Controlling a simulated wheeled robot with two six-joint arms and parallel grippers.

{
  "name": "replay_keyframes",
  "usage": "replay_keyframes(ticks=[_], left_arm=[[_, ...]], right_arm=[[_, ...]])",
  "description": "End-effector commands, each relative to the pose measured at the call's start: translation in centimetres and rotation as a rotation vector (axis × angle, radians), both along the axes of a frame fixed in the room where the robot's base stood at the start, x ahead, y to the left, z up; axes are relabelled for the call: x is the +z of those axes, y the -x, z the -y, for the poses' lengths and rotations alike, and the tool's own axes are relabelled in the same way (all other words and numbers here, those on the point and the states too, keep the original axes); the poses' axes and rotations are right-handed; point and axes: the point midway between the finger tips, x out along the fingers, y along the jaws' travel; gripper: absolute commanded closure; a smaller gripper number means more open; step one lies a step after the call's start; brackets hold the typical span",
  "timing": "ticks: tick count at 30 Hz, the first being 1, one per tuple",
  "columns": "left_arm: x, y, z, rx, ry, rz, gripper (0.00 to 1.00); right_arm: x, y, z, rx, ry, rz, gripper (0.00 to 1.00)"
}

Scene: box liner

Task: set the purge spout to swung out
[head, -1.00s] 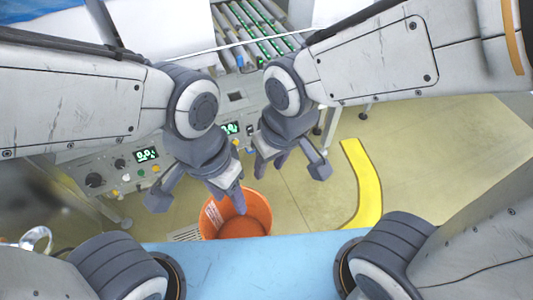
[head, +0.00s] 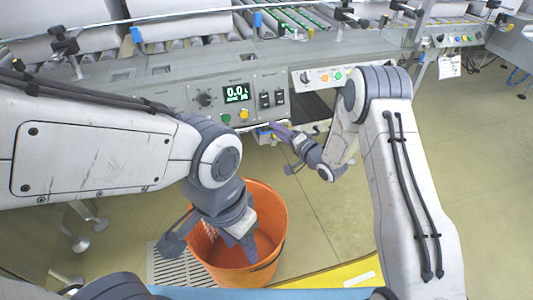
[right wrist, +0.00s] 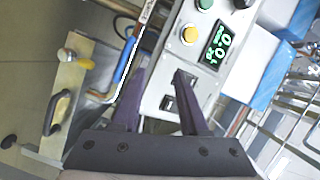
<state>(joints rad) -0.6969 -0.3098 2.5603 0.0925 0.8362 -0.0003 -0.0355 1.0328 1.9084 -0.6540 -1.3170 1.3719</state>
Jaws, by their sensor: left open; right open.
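A thin blue and silver bent pipe, which looks like the purge spout (right wrist: 127,60), runs beside the panel in the right wrist view, left of my right gripper's fingers. In the head view, its area under the panel is small and partly hidden. My right gripper (head: 284,150) is open and empty, just below the panel's front edge; its fingers also show in the right wrist view (right wrist: 160,92). I cannot tell whether a finger touches the pipe. My left gripper (head: 208,241) is open, low over the orange bucket (head: 277,211).
The control panel (head: 214,88) carries a display, a dark knob, switches and green and yellow buttons. A plate (right wrist: 75,85) with a dark handle and orange-yellow knob shows in the right wrist view. A floor grate (head: 170,268) lies left of the bucket. Floor at right is clear.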

Motion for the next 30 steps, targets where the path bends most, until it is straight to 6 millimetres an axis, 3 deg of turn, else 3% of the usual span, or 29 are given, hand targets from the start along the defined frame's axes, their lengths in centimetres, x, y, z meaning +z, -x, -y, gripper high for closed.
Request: replay_keyframes(ticks=[1, 7, 14, 30], left_arm=[[-3.0, 0.0, 0.0, 0.000, 0.000, 0.000, 0.50], [-5.9, 0.0, 0.0, 0.000, 0.001, 0.001, 0.50], [-6.8, 0.0, 0.0, 0.000, 0.001, 0.001, 0.50], [-10.8, 0.0, 0.0, 0.000, 0.001, 0.001, 0.50]], right_arm=[[-3.9, 0.1, 0.9, 0.003, -0.077, 0.000, 0.56], [-7.6, 1.2, 2.8, 0.037, -0.303, 0.011, 0.56], [-7.9, 0.7, 2.4, 0.054, -0.362, 0.019, 0.56], [-6.6, -5.7, -3.1, 0.051, -0.358, 0.018, 0.56]])
